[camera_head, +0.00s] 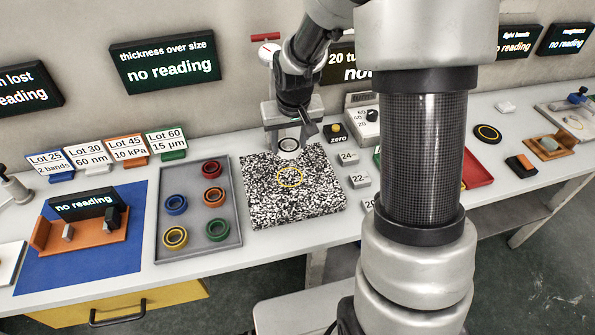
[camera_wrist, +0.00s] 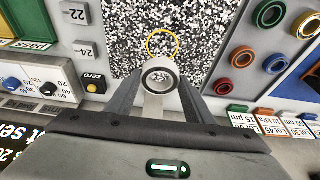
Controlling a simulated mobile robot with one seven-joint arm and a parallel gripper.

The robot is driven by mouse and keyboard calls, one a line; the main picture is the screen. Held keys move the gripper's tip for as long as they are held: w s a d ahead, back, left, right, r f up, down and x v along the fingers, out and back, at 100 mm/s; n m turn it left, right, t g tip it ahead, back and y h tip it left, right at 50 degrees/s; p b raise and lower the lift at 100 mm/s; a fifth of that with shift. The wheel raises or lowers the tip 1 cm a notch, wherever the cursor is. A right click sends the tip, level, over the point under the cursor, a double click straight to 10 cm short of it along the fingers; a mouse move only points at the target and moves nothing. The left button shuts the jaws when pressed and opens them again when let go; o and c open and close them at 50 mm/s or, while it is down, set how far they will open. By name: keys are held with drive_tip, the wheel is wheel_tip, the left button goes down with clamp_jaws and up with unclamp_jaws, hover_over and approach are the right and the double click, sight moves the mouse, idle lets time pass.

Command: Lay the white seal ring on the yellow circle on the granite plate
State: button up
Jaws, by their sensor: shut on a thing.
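The white seal ring (camera_wrist: 147,78) is between the two fingers of my gripper (camera_wrist: 160,82), which is shut on it. In the head view the ring (camera_head: 289,154) shows at the far edge of the speckled granite plate (camera_head: 262,212). The yellow circle (camera_head: 290,186) is drawn on the plate, nearer the front than the ring. In the wrist view the yellow circle (camera_wrist: 162,32) lies just beyond the ring, and the ring overlaps its near edge in the picture. I cannot tell the ring's height above the plate.
A grey tray (camera_head: 191,228) with several coloured rings stands left of the plate. Grey blocks marked 24 (camera_head: 348,158) and 22 (camera_head: 359,181) stand at its right. A box with a yellow zero button (camera_head: 335,128) is behind right. The plate's surface is otherwise clear.

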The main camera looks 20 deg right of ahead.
sight(289, 175)
wheel_tip(289, 175, down, 10)
drive_tip(key=shift+r+b, duration=0.1)
drive_tip(key=shift+b, duration=0.3)
drive_tip(key=shift+f, duration=0.25)
drive_tip(key=o, duration=1.1)
drive_tip(key=shift+c, duration=0.2)
drive_tip(key=shift+r, duration=0.1)
